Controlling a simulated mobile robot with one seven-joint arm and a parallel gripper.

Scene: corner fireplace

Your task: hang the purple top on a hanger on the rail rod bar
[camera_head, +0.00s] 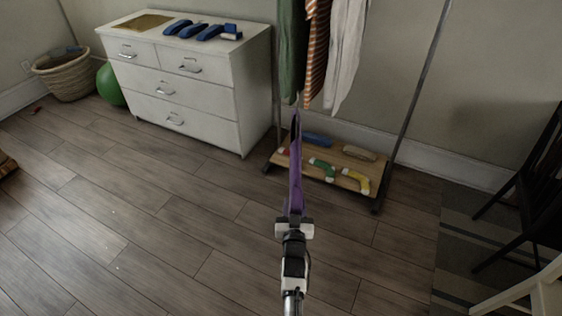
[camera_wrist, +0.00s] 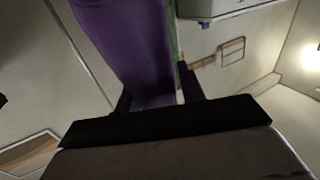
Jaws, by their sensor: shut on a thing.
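The purple top (camera_head: 296,180) is a narrow, edge-on strip standing upward from my gripper (camera_head: 294,222). A dark strip and a pale tip show at its upper end; I cannot make out the hanger clearly. In the wrist view the purple top (camera_wrist: 135,45) fills the upper left, between the fingers of my gripper (camera_wrist: 155,103), which is shut on it. The garment rail (camera_head: 413,90) stands behind, with its side post visible; its top bar is out of view. The tip of the purple top is just below the hanging clothes in the picture.
Green, orange striped and white clothes (camera_head: 345,55) hang on the rail. Its wooden base shelf (camera_head: 335,160) holds several coloured items. A white dresser (camera_head: 190,85) stands left, with a green ball (camera_head: 110,84) and wicker basket (camera_head: 66,74) beyond. A dark chair (camera_head: 535,185) is at right.

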